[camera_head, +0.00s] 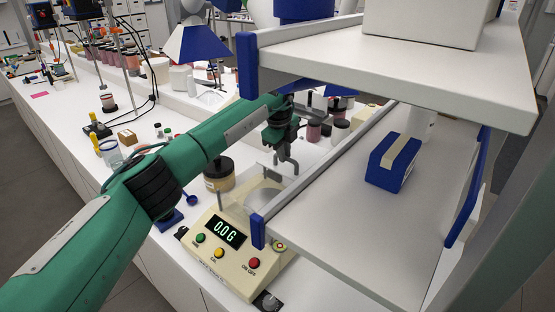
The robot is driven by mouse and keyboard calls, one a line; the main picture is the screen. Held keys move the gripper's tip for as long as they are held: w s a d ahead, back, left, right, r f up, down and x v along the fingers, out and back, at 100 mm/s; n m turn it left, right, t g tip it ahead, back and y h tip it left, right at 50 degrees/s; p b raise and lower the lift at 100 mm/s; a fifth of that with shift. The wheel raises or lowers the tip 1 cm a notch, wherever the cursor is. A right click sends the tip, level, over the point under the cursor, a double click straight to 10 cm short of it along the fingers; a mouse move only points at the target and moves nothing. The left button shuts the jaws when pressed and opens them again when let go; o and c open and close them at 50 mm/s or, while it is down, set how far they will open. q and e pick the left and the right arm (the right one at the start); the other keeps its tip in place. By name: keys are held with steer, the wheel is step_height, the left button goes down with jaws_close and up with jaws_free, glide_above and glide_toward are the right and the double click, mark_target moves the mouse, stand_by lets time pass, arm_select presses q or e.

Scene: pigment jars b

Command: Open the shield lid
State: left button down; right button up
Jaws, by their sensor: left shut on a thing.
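A cream balance (222,262) with a green display reading 0.0 G stands on the white bench, partly hidden by the shelf at its right. Behind the display is its weighing area with a pale round pan (262,196). A clear shield seems to surround the pan; its walls and lid are hard to make out. My left arm reaches in from the left. My left gripper (287,164) points down over the back of the balance, shut on what looks like the shield lid's edge or handle. The exact contact is too small to see. My right gripper is out of view.
A two-level white shelf (390,240) with blue corner posts stands close at the right, holding a blue box (394,162). A dark-lidded jar (219,174) stands left of the balance, and a blue spoon rest (168,219) lies nearby. Jars crowd the bench behind.

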arm_select(q)
steer(key=shift+w+d+r+b, duration=0.15)
steer(key=shift+w+d, duration=0.25)
steer(key=shift+w, duration=0.2)
steer(key=shift+w+d+f+b, duration=0.15)
steer(key=shift+w+d, duration=0.2)
steer(key=shift+w, duration=0.2)
steer(key=shift+r, duration=0.1)
steer(key=c, duration=1.5)
jaws_free()
steer(key=shift+o, duration=0.2)
